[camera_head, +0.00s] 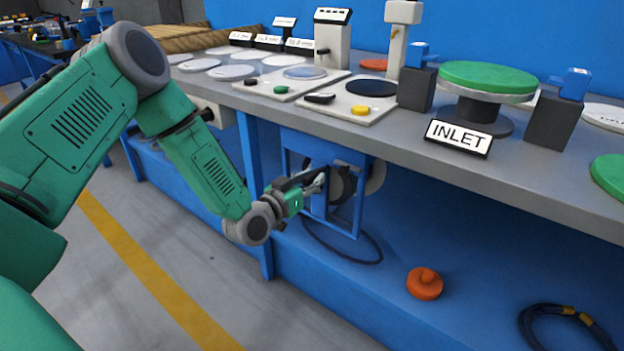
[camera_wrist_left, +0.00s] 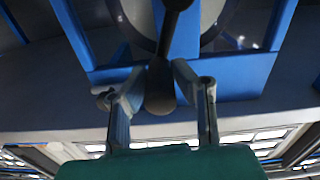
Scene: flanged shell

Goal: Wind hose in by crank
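The hose reel (camera_head: 375,177) is mounted in a blue frame (camera_head: 357,205) under the bench top. A dark hose (camera_head: 352,258) trails from it in a loop on the blue lower shelf. My left gripper (camera_head: 318,184) reaches in at the reel's left side. In the left wrist view its two fingers (camera_wrist_left: 160,75) are drawn in on either side of the dark crank handle (camera_wrist_left: 161,95), seemingly closed on it. The reel's disc and frame show behind the handle. The arm and gripper hide part of the crank in the head view. My right gripper is not in view.
The grey bench top (camera_head: 400,135) overhangs the reel, and a blue leg (camera_head: 250,190) stands left of it. An orange knobbed piece (camera_head: 425,284) and a coiled dark hose (camera_head: 560,312) lie on the shelf. An INLET sign (camera_head: 459,137) stands above.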

